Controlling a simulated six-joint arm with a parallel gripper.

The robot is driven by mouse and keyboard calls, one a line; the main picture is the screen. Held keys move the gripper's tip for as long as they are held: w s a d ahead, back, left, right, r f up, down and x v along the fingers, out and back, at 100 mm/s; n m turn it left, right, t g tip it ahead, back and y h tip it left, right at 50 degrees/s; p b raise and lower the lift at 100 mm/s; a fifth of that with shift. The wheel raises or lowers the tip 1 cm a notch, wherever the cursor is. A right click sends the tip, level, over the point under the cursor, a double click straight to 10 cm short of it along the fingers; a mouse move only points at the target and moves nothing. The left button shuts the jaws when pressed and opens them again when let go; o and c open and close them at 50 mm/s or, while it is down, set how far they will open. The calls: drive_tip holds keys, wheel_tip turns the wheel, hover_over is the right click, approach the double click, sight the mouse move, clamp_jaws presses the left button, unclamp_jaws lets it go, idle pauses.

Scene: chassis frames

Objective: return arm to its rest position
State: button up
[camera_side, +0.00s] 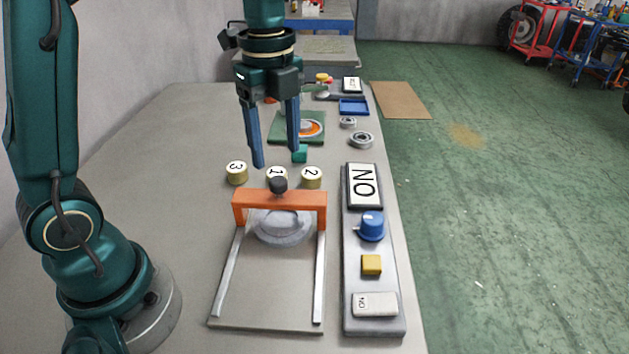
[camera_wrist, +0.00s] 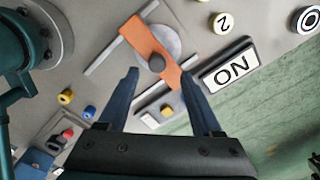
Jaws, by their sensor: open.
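My gripper (camera_side: 274,158) hangs fingers-down above the table, over the row of numbered round pieces and behind the orange slide frame. Its two blue fingers are spread apart with nothing between them; they also show in the wrist view (camera_wrist: 165,88). My teal arm stands at the left of the side view. The table (camera_side: 165,130) lies beneath the gripper. The orange bar (camera_side: 308,200) with its dark knob (camera_side: 278,185) spans two rails over a grey round disc (camera_side: 283,227). The bar is apart from the fingers.
A panel (camera_side: 392,325) at the right edge carries an "ON" sign (camera_side: 363,184), a blue knob (camera_side: 370,225), a yellow button (camera_side: 372,264) and a white switch (camera_side: 375,304). Pieces "3" (camera_side: 236,172) and "2" (camera_side: 311,176) stand near. Bearings (camera_side: 361,140) and a blue tray (camera_side: 354,106) lie farther back.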

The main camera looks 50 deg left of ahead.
drive_tip(key=shift+d+r, duration=0.1)
drive_tip(key=shift+r, duration=0.1)
drive_tip(key=s+d+n+t, duration=0.2)
drive_tip(key=s+n+t, duration=0.3)
drive_tip(key=s+n, duration=0.6)
drive_tip(key=n, duration=0.7)
drive_tip(key=shift+s+d+t, duration=0.25)
drive_tip(key=shift+d+t, duration=0.05)
drive_tip(key=shift+d, duration=0.1)
